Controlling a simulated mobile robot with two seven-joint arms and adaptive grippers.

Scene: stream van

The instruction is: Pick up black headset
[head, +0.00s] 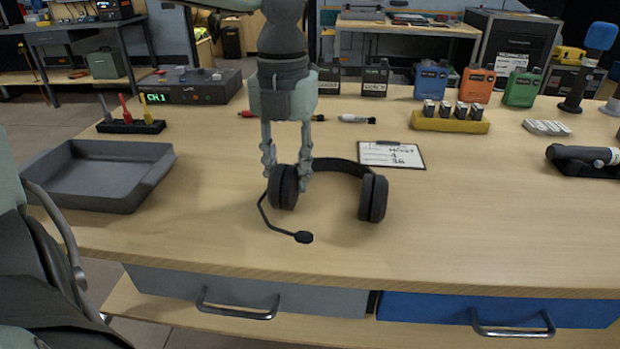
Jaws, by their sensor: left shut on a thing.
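The black headset (372,198) is on the wooden table near its front, with its headband curving behind the two ear cups and its microphone boom reaching forward. My left gripper (287,186) comes down from above at the headset's left ear cup, with its fingers shut on it. The gripper covers part of that cup and the near end of the headband. I cannot tell whether the headset is lifted off the table. My right gripper is not seen.
A grey tray (95,190) lies at the left. A clipboard (391,154) lies just behind the headset. A yellow battery holder (449,123), several radios and a dark microphone stand (572,104) are at the back right. The front right of the table is clear.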

